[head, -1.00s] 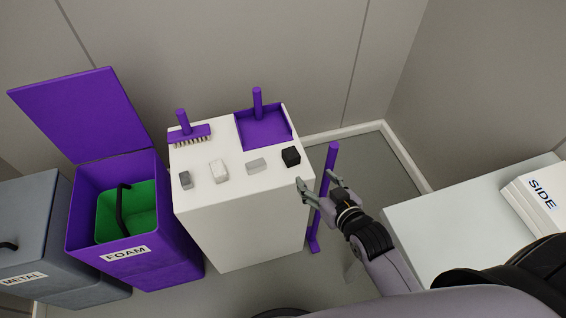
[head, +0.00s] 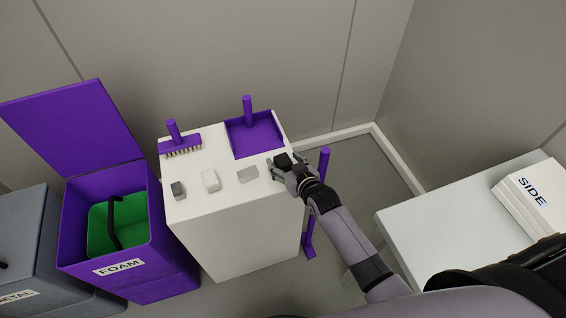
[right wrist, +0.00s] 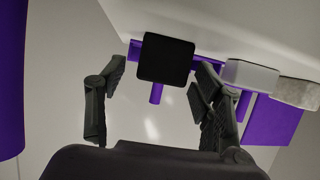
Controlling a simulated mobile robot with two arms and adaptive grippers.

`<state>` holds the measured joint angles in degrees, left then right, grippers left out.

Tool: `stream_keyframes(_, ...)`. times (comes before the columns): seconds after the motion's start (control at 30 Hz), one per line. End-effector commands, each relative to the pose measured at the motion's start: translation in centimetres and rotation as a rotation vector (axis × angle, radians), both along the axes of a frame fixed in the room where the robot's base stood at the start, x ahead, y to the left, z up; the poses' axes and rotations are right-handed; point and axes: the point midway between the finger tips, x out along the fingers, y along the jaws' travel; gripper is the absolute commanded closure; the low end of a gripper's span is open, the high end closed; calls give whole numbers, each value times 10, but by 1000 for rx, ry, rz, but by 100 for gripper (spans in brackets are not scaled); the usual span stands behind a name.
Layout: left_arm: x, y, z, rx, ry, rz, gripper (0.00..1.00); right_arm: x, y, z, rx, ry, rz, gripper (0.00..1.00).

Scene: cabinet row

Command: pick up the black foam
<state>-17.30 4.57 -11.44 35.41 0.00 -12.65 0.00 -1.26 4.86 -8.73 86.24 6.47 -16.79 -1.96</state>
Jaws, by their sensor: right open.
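The black foam (head: 283,158) is a small dark block near the right edge of the white cabinet top (head: 215,205). My right gripper (head: 287,166) is open at that edge, with its fingers on either side of the foam. In the right wrist view the black foam (right wrist: 165,58) shows as a dark square in the gap between the open fingers of the right gripper (right wrist: 162,75). I cannot tell whether either finger touches it. The arm and hand partly hide the foam in the head view. My left gripper is out of view.
Grey and white blocks, including a light grey one (head: 248,174), lie in a row left of the foam. A purple dustpan (head: 256,138) and brush (head: 180,145) lie behind. The open purple FOAM bin (head: 155,255) stands left. A purple upright tool (head: 322,175) stands close right of the cabinet.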

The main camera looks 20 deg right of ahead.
Motion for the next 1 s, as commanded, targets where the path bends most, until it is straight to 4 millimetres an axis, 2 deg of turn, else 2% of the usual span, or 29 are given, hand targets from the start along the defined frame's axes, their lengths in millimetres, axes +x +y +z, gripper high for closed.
stream_keyframes(0.1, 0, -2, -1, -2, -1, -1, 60, 12, 2, -5, 0, -1, 0, 39)
stream_keyframes(0.37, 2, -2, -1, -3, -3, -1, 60, 14, 2, -6, 0, -1, 0, 39)
stream_keyframes(0.9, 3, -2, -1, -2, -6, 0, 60, 14, 2, -6, 0, 0, 0, 73)
stream_keyframes(1.0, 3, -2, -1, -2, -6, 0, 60, 14, 2, -6, 0, 0, 0, 73)
